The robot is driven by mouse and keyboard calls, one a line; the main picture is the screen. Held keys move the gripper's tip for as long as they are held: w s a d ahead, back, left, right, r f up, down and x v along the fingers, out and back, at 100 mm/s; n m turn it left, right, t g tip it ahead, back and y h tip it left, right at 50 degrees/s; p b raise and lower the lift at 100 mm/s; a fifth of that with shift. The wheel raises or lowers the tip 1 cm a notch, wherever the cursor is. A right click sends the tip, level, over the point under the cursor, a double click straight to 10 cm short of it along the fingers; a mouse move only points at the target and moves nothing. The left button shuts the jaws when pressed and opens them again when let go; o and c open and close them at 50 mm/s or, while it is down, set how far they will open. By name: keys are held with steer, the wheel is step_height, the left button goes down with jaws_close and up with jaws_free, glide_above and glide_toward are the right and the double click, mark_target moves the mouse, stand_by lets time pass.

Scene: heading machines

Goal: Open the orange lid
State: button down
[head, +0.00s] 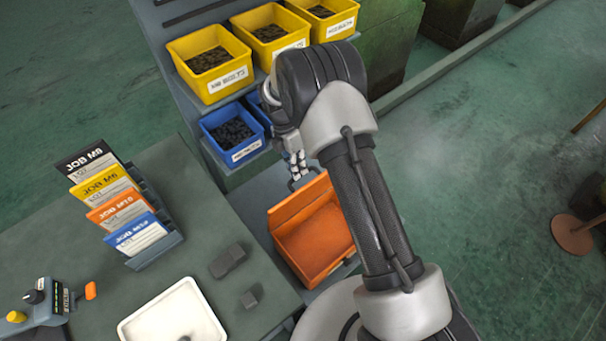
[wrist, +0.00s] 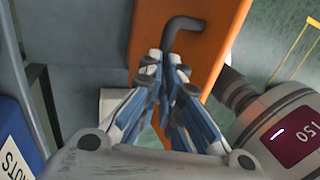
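The orange lid (head: 312,231) is at the centre of the head view, beside the bench, with a raised edge on its far side. Its tilt is hard to judge, and my arm covers part of its right side. A dark bent handle (head: 298,184) stands out from that far edge. In the wrist view the lid is an orange panel (wrist: 220,30) with the handle (wrist: 185,23) on it. My gripper (head: 297,160) is at the handle. In the wrist view its fingertips (wrist: 166,66) are close together, with the handle's end between them.
Yellow bins (head: 215,75) and a blue bin (head: 236,137) of dark parts stand on a rack behind the lid. The bench (head: 185,250) at left holds job cards (head: 115,205), a white tray (head: 172,308) and a control box (head: 40,303). Open floor (head: 480,150) lies at right.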

steer(key=f, duration=0.1)
steer(key=s+f, duration=0.1)
steer(key=f, duration=0.1)
steer(key=shift+s+d, duration=0.35)
steer(key=shift+s, duration=0.05)
steer(key=c, duration=2)
jaws_free()
steer(key=shift+f, duration=0.1)
steer(key=shift+c, duration=0.2)
steer(key=shift+o, duration=1.3)
steer(key=shift+w+f+g, duration=0.25)
steer(key=shift+w+g, duration=0.05)
steer(key=shift+w, duration=0.2)
steer(key=shift+o, duration=0.6)
steer(key=shift+s+r, duration=0.1)
steer(key=shift+r, duration=0.15)
step_height(320, 180, up, 10)
